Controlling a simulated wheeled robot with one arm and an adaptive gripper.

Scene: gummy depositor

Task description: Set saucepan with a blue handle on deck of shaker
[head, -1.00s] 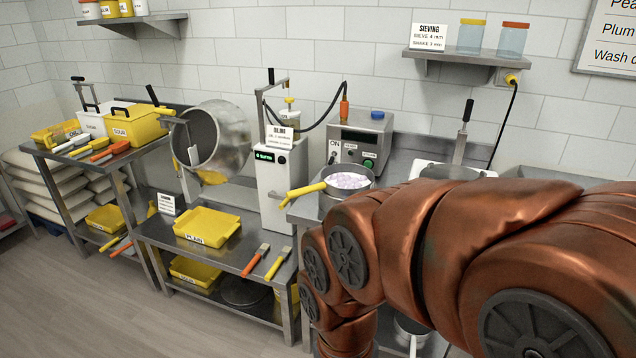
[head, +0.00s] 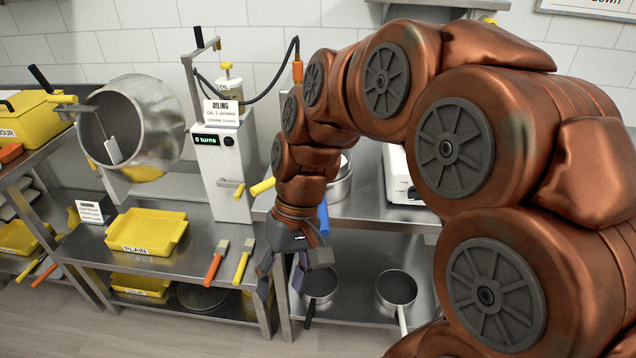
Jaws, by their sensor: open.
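A blue handle (head: 323,218) sticks out toward me at the front edge of the steel table, just right of my wrist. A steel pan body (head: 342,188) shows behind it, largely hidden by my arm; I cannot tell for certain that they are one piece. A yellow handle (head: 262,187) shows left of my wrist, its pan hidden. My gripper (head: 282,285) is open and empty, pointing down in front of the table, below and left of the blue handle. A white machine (head: 398,172), possibly the shaker, stands on the table at right; my arm hides most of it, and its deck is not visible.
On the lower shelf are a dark-handled pan (head: 320,284) and a white-handled pan (head: 396,288). The white oiling machine (head: 222,170) and a tilted steel drum (head: 135,125) stand left. A yellow tray (head: 148,231) and brushes lie on a low bench.

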